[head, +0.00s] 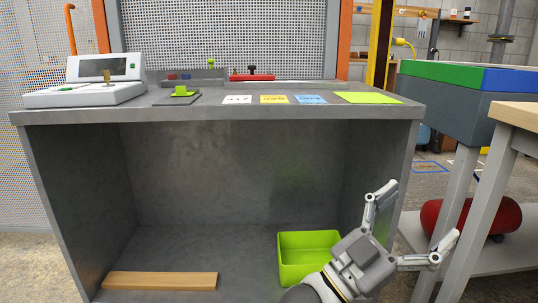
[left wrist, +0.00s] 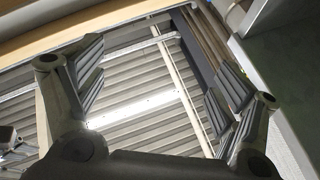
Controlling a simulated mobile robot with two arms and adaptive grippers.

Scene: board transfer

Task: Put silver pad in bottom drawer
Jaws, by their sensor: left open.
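I cannot make out a silver pad or a bottom drawer for certain in either view. My left gripper (head: 415,217) is at the lower right of the head view, in front of the grey desk's right side, with its two fingers spread wide and nothing between them. In the left wrist view the same gripper (left wrist: 163,82) has its fingers apart, with a ribbed ceiling behind them and no object between. My right gripper is in neither view.
A grey desk (head: 75,117) holds a white device (head: 85,95), a small green block (head: 182,92), coloured cards and a green sheet (head: 367,98). Under it are a green bin (head: 292,274) and a wooden board (head: 160,281). A wood-topped table (head: 517,113) and red cylinder (head: 475,218) are at right.

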